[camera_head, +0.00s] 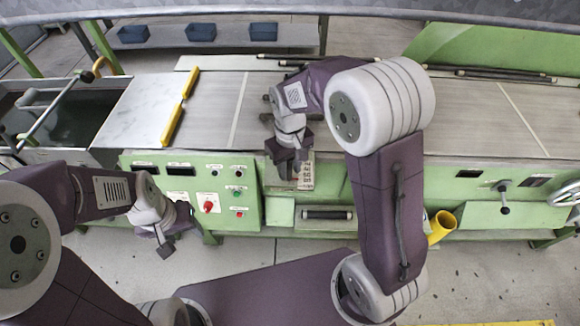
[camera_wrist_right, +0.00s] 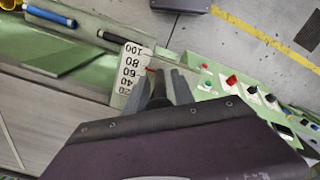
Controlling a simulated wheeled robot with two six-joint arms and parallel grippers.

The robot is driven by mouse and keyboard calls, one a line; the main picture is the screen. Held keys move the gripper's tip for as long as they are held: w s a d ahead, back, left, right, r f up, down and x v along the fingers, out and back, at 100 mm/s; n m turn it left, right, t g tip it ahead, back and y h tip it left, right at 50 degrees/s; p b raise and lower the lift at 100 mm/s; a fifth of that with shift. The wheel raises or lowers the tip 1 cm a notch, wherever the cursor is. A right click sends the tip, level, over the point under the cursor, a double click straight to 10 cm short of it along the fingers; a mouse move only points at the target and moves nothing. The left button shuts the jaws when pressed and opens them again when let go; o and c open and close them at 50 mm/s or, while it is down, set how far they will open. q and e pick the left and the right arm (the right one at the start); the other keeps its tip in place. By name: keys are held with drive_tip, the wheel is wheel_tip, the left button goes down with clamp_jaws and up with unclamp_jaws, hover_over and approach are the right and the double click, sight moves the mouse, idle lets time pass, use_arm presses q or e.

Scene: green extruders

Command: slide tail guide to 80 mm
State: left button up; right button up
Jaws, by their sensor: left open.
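A white scale plate numbered 20 to 100 (camera_wrist_right: 132,66) shows in the right wrist view, left of my right gripper's fingers (camera_wrist_right: 168,86). A small red mark (camera_wrist_right: 150,70) sits beside the scale, roughly level with 60 to 80. In the head view the scale plate (camera_head: 306,176) is on the green machine front, just right of my right gripper (camera_head: 290,168). The fingers point down at the machine edge; the guide's handle is hidden by them, and I cannot tell whether they grip it. My left gripper (camera_head: 165,242) is open and empty, away from the scale.
A green control panel (camera_head: 190,213) with a red knob stands left of the scale. A black-handled bar (camera_head: 327,214) is below the scale. A yellow tube (camera_head: 441,226) sticks out at the right.

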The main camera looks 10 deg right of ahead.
drive_tip(key=shift+o, duration=1.2)
drive_tip(key=shift+w, duration=0.1)
drive_tip(key=shift+a, duration=0.1)
drive_tip(key=shift+s+r, duration=0.1)
drive_tip(key=shift+s, duration=0.1)
wheel_tip(320, 180, up, 9)
drive_tip(key=shift+r+p, duration=0.1)
drive_tip(key=shift+p, duration=0.3)
